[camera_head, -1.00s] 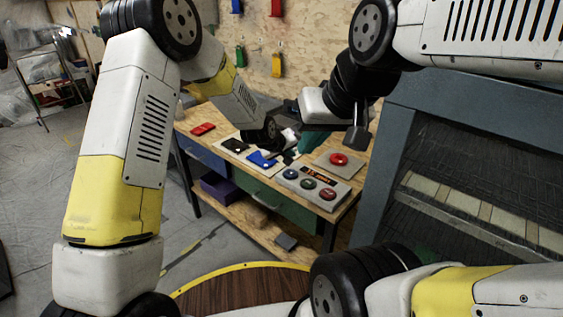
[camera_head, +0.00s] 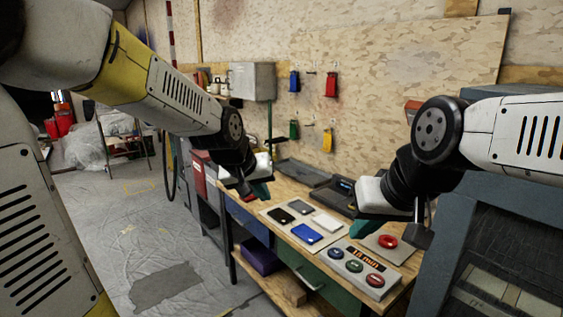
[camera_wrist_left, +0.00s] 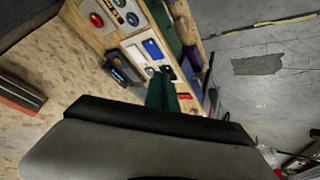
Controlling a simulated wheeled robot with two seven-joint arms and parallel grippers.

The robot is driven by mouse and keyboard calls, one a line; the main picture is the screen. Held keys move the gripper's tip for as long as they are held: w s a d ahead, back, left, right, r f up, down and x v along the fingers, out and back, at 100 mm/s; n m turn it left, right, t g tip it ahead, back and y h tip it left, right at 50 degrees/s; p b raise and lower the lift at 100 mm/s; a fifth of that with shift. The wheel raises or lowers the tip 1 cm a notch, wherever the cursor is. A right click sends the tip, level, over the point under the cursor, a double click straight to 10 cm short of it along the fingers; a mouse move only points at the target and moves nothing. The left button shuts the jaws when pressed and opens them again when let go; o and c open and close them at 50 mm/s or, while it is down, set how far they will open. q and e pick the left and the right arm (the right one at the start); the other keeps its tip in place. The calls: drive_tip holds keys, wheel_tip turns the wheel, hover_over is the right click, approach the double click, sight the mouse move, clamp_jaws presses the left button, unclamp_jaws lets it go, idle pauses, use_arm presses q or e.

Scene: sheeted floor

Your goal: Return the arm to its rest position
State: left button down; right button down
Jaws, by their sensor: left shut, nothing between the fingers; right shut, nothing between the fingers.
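My left gripper (camera_head: 258,190) hangs in the air over the left end of the wooden workbench (camera_head: 283,187), its fingers pointing down, shut and empty. In the left wrist view its green fingers (camera_wrist_left: 161,92) are together, with the bench beyond them. My right gripper (camera_head: 386,232) is above the right part of the bench, near the red button (camera_head: 387,241), shut with nothing in it. Its fingertips are partly hidden by its own body. Both arms are raised and apart from each other.
On the bench lie a white board with black, white and blue cards (camera_head: 304,233) and a grey button box (camera_head: 359,268). A dark device (camera_head: 334,194) stands behind. Coloured tags hang on the wall board (camera_head: 390,60). A grey-blue frame (camera_head: 455,215) stands right. The sheeted floor (camera_head: 120,225) is open at left.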

use_arm(q)
drive_tip(key=s+a+r, duration=0.1)
drive_tip(key=s+a, duration=0.2)
drive_tip(key=s, duration=0.3)
drive_tip(key=s+a, duration=0.3)
drive_tip(key=s, duration=0.3)
drive_tip(key=s+a+r+y, duration=0.1)
drive_tip(key=s+a, duration=0.2)
drive_tip(key=s, duration=0.3)
drive_tip(key=shift+s+a+r+g, duration=0.3)
drive_tip(key=shift+s+a, duration=0.1)
idle(1.6)
